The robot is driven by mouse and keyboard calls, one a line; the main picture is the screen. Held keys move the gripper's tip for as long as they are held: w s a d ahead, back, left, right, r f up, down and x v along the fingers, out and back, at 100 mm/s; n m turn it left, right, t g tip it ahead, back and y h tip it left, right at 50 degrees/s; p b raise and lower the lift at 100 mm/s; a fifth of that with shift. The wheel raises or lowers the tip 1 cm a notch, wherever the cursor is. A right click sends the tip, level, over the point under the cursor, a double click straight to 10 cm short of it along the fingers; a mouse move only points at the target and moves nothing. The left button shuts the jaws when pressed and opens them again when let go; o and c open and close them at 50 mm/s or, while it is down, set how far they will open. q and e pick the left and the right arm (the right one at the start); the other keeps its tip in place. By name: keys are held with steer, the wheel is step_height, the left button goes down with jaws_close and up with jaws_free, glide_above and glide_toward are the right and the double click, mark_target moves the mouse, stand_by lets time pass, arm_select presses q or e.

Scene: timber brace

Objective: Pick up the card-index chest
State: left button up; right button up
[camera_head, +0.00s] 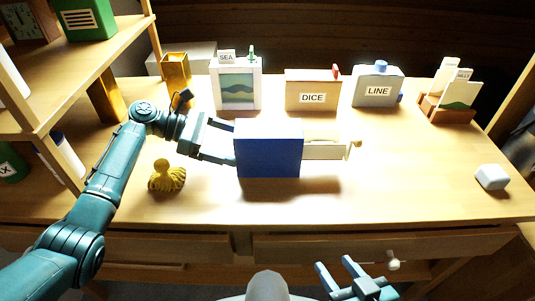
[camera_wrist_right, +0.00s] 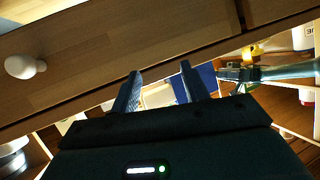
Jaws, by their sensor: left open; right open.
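The card-index chest appears to be the blue box (camera_head: 268,150) on the desk, with a pale drawer (camera_head: 323,150) standing out of its right side and a brass knob (camera_head: 354,149) at the end. My left gripper (camera_head: 234,143) is open at the chest's left side, fingers pointing right at it; I cannot tell whether they touch it. My right gripper (camera_head: 334,264) is open and empty, low in front of the desk's front edge. In the right wrist view its fingers (camera_wrist_right: 158,78) are apart, and blue (camera_wrist_right: 207,80), likely the chest, shows beyond them.
A yellow tasselled object (camera_head: 167,176) lies near my left gripper, and a white block (camera_head: 491,177) sits at the right. Behind stand the SEA picture box (camera_head: 236,90), DICE box (camera_head: 312,92) and LINE box (camera_head: 377,88).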

mark_target(249, 152)
arm_select(q)
steer(key=x, duration=0.5)
steer(key=shift+s+d+f+b, duration=0.15)
steer(key=shift+d+f+b, duration=0.1)
steer(key=shift+f+b, duration=0.15)
steer(key=shift+r, duration=0.1)
steer(key=c, duration=1.2)
